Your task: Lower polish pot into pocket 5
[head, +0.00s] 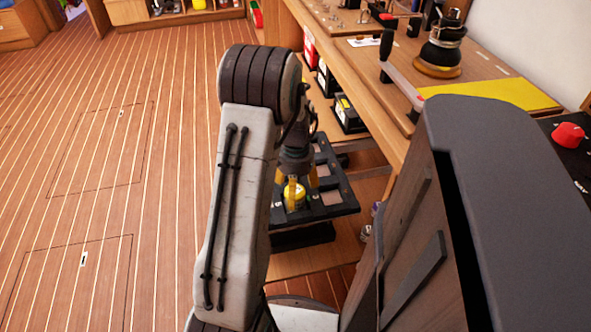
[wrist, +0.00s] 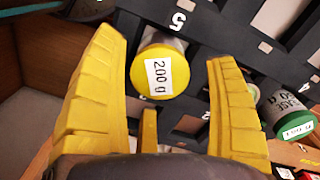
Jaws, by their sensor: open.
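The pot (wrist: 158,70) has a round yellow lid with a white "200 g" label. It sits between the yellow fingers of my gripper (wrist: 165,48) in the wrist view, with a gap on each side. My gripper is open around it. The pot is at the black pocketed tray (wrist: 228,22), close beside the printed number 5 (wrist: 178,22). I cannot tell how deep it sits in the pocket. In the head view, the yellow pot (head: 294,200) shows below my gripper at the tray (head: 340,208); my arm hides part of the tray.
A green-lidded grease pot (wrist: 294,124) stands at the right in the wrist view. A wooden bench (head: 370,80) with tools and a yellow sheet (head: 495,93) runs above and right of the tray. The plank floor (head: 110,150) at the left is clear.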

